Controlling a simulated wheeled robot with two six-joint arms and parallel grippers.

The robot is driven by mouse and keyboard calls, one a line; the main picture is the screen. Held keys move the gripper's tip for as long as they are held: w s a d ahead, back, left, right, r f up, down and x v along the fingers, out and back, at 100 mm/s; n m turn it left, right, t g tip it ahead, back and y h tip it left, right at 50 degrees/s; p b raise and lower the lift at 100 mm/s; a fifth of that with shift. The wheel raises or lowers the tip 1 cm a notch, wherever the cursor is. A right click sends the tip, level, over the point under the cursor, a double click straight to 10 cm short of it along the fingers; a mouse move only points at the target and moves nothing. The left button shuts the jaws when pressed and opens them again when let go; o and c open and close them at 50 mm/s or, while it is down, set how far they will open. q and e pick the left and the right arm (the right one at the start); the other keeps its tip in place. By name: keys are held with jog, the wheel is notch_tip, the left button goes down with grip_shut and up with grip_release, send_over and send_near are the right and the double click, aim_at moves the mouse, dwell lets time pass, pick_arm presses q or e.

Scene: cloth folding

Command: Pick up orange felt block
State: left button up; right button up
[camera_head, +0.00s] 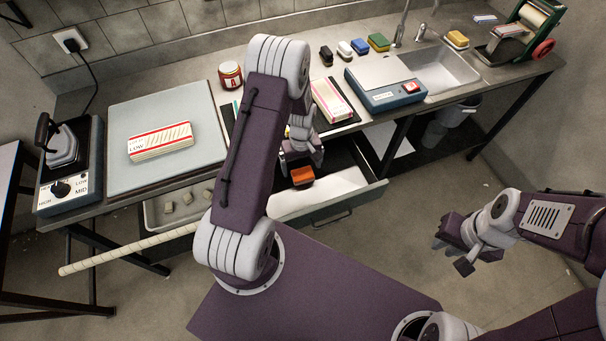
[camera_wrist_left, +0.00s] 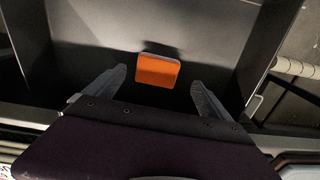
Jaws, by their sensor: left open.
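The orange felt block (camera_head: 302,175) shows in the head view inside an open drawer (camera_head: 345,205), just below my left gripper (camera_head: 301,158). In the left wrist view the orange felt block (camera_wrist_left: 157,71) lies on the dark drawer floor with its orange face toward the camera. My left gripper (camera_wrist_left: 160,85) is open, its fingers spread to either side of the block's near side and not touching it. My right gripper (camera_head: 466,247) is out over the floor at the right, away from the drawer; its finger gap is hard to make out.
The drawer walls stand close around my left gripper. A pale rod (camera_head: 130,248) sticks out at the left.

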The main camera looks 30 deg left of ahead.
aim_at(303, 173)
pick_arm(q)
jog(key=shift+f, duration=0.3)
jog(key=f, duration=0.5)
jog(key=shift+w+f, duration=0.1)
jog(key=shift+w, duration=0.25)
jog(key=c, duration=1.4)
jog(key=shift+r, duration=0.55)
jog(key=shift+c, duration=0.2)
notch_tip(303, 173, up, 3)
jog(key=shift+f, duration=0.1)
jog(key=w+d+r+b, duration=0.1)
jog(key=w+d+r, duration=0.3)
jog(key=d+r, duration=0.3)
jog(key=d, duration=0.4)
jog(key=shift+r, duration=0.2)
